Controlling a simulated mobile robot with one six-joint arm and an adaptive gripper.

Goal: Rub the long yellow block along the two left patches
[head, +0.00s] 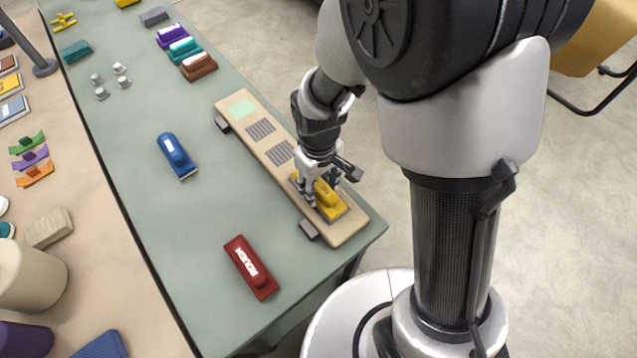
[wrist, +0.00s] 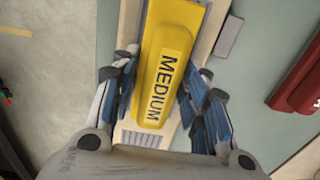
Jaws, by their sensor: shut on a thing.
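The long yellow block (head: 331,205) is at the near right end of a pale wooden board; in the wrist view the block (wrist: 168,62) reads MEDIUM. My gripper (head: 318,190) is shut on it, with fingers on both its long sides. The block looks to be on or just above the board; contact is not clear. The board (head: 228,102) has a pale green patch (head: 241,108) at its far left end, then two grey striped patches, one (head: 261,128) farther and one (head: 281,152) nearer.
A red block marked ROUGH (head: 251,267) and a blue block (head: 177,155) lie on the green table (head: 140,125), left of the board. Small grey knobs (head: 111,81) and several coloured blocks stand farther back. The table's right edge runs close to the board.

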